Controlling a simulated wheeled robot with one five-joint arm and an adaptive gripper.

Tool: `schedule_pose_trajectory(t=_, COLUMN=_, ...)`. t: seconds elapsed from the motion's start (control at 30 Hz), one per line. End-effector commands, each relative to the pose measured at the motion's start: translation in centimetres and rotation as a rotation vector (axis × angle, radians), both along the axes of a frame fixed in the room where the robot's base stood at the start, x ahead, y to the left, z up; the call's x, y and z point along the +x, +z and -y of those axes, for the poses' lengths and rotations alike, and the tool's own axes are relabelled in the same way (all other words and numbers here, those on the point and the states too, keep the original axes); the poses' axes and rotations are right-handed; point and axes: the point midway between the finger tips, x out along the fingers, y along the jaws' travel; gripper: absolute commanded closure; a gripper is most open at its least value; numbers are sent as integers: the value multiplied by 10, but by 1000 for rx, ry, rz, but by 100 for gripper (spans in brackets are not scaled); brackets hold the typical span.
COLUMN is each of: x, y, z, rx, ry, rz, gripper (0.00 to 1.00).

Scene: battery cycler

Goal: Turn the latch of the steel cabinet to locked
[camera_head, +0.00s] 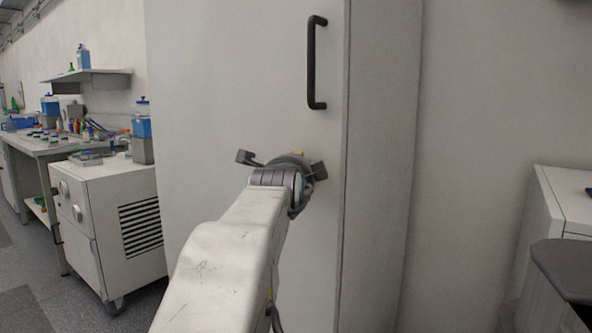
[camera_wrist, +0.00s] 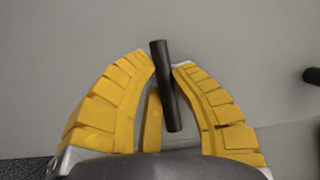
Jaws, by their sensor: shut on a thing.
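The steel cabinet (camera_head: 235,80) is a tall pale grey cabinet with a closed-looking flat door and a black vertical bar handle (camera_head: 316,62). My gripper (camera_head: 290,165) is in front of the door, below the handle. In the wrist view, my gripper (camera_wrist: 164,64) has its yellow fingers closed around the latch (camera_wrist: 168,95), a short black bar. The bar is slightly tilted from upright in that view, its top leaning left. In the head view the latch is hidden behind my gripper.
A white wheeled unit (camera_head: 110,215) with a vent and a workbench (camera_head: 40,148) with bottles and small items stand at left. A white cabinet (camera_head: 560,205) and a dark-topped object (camera_head: 565,268) are at lower right. Bare wall lies right of the steel cabinet.

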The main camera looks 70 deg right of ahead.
Motion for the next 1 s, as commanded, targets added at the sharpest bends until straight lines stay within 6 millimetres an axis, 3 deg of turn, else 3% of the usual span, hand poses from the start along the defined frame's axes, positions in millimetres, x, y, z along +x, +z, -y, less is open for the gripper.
schedule_pose_trajectory(t=0.03, x=-1, y=-4, z=1, rx=10, ry=-1, rz=-1, gripper=100)
schedule_pose_trajectory(t=0.07, x=-1, y=-5, z=1, rx=10, ry=-2, rz=-1, gripper=78)
schedule_pose_trajectory(t=0.37, x=0, y=-2, z=0, rx=6, ry=-1, rz=1, gripper=51)
schedule_pose_trajectory(t=0.73, x=-1, y=0, z=-5, rx=2, ry=-1, rz=2, gripper=50)
schedule_pose_trajectory(t=1.0, x=-9, y=5, z=-40, rx=0, ry=-1, rz=2, gripper=50)
